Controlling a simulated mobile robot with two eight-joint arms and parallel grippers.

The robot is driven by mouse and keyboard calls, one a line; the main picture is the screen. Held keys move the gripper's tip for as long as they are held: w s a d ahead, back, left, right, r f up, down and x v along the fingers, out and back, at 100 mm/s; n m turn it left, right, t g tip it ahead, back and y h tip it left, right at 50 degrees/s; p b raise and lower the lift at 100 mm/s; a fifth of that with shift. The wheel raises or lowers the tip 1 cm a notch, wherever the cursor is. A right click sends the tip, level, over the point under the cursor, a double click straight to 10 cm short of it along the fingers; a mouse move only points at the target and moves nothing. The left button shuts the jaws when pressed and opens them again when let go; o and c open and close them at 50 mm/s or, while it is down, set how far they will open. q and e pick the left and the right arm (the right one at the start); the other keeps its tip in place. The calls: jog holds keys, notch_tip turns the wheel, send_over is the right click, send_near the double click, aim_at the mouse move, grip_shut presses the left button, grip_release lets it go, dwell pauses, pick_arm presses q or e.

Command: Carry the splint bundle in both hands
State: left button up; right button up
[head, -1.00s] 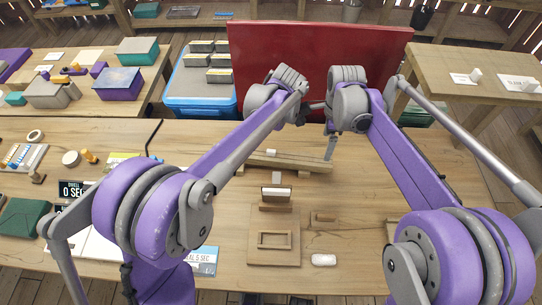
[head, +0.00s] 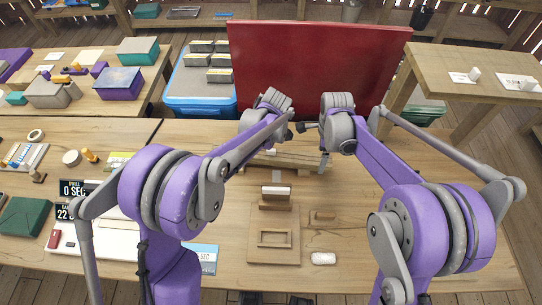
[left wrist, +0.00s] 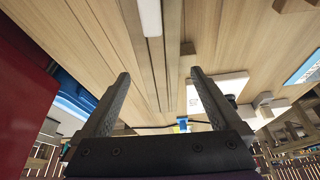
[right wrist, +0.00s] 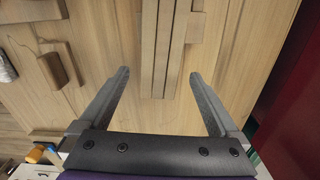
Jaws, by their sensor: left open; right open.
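The splint bundle (head: 290,161), several long pale wooden strips side by side, lies on the table below the red panel. My arms partly cover it in the head view. In the left wrist view the strips (left wrist: 155,55) run between the open fingers of my left gripper (left wrist: 160,75), with a white piece on them. In the right wrist view the strip ends (right wrist: 160,50) lie between the open fingers of my right gripper (right wrist: 160,74). Both grippers are empty above the bundle. In the head view my left fingertips are mostly hidden; my right gripper (head: 318,148) is near the bundle's right end.
A red panel (head: 310,75) stands upright behind the bundle. A wooden frame block (head: 274,249), a small block (head: 322,216) and a white roll (head: 323,258) lie in front. A blue bin (head: 200,98) is at back left. The table's right front is largely clear.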

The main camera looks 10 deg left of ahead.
pick_arm(q)
jog(key=shift+x, duration=1.3)
pick_arm(e)
jog(key=shift+f, duration=1.25)
pick_arm(q)
grip_shut()
pick_arm(e)
grip_shut()
